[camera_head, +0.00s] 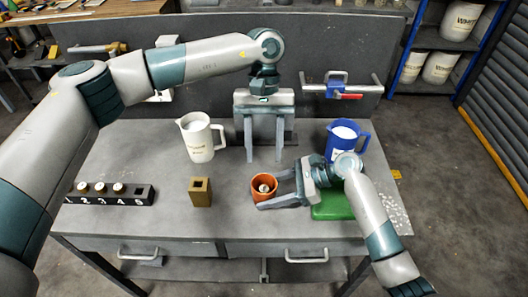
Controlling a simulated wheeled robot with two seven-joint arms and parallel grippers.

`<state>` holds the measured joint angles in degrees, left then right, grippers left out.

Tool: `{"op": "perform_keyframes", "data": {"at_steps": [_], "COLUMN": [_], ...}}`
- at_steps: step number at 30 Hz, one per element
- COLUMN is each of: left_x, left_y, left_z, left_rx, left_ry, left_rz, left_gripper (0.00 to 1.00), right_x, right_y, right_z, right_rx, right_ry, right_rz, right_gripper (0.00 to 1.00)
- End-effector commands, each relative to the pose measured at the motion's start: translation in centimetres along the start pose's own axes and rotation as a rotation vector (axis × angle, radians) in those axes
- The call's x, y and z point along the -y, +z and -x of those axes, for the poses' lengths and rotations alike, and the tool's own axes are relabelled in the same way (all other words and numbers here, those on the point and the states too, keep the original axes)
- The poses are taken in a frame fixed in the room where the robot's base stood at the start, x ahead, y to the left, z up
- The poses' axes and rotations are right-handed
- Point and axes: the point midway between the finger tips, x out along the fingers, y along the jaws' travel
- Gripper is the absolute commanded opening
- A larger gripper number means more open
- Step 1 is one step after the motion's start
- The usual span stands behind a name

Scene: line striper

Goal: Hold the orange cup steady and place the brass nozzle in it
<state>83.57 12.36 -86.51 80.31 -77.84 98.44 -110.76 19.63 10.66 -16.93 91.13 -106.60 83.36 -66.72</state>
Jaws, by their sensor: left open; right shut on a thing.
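The orange cup (257,194) stands upright on the grey table, right of centre. My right gripper (277,190) reaches in from the right, with its two fingers shut on the cup's sides. A small pale, brass-tinged piece (264,187), which looks like the nozzle, lies inside the cup; its lower part is hidden by the cup wall. My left gripper (264,161) hangs beyond the cup, pointing down. Its fingers are wide apart with nothing between them.
A dark numbered rack (145,198) with three pale-topped pieces is at left. A tan block with a square hole (200,193) stands left of the cup. A cream pitcher (199,141), a blue pitcher (337,146) and a green thing (333,208) are also on the table.

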Motion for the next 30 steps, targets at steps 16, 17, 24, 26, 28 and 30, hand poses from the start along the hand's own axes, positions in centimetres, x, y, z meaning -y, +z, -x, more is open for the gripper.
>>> {"op": "perform_keyframes", "data": {"at_steps": [16, 17, 24, 26, 28, 30], "left_x": [0.0, 0.0, -0.01, -0.01, -0.01, -0.01], "left_y": [-0.02, -0.02, -0.02, -0.02, -0.02, -0.02], "left_z": [-0.04, -0.04, -0.05, -0.05, -0.05, -0.04], "left_rx": [0.0, 0.0, 0.0, 0.0, 0.0, 0.0], "left_ry": [0.0, 0.0, 0.0, 0.0, 0.0, 0.0], "left_rz": [0.0, 0.0, 0.0, 0.0, 0.0, 0.0], "left_gripper": [0.44, 0.44, 0.44, 0.44, 0.44, 0.44], "right_x": [0.01, 0.01, 0.01, 0.02, 0.04, 0.05], "right_y": [0.01, 0.01, 0.01, -0.01, -0.03, -0.03], "right_z": [0.01, 0.01, 0.04, 0.17, 0.45, 0.92], "right_rx": [0.0, 0.0, 0.0, -0.001, -0.001, -0.001], "right_ry": [0.0, 0.0, 0.0, -0.001, -0.001, -0.001], "right_rz": [0.0, 0.0, 0.0, 0.0, 0.0, 0.0], "right_gripper": [0.72, 0.72, 0.72, 0.72, 0.72, 0.72]}}
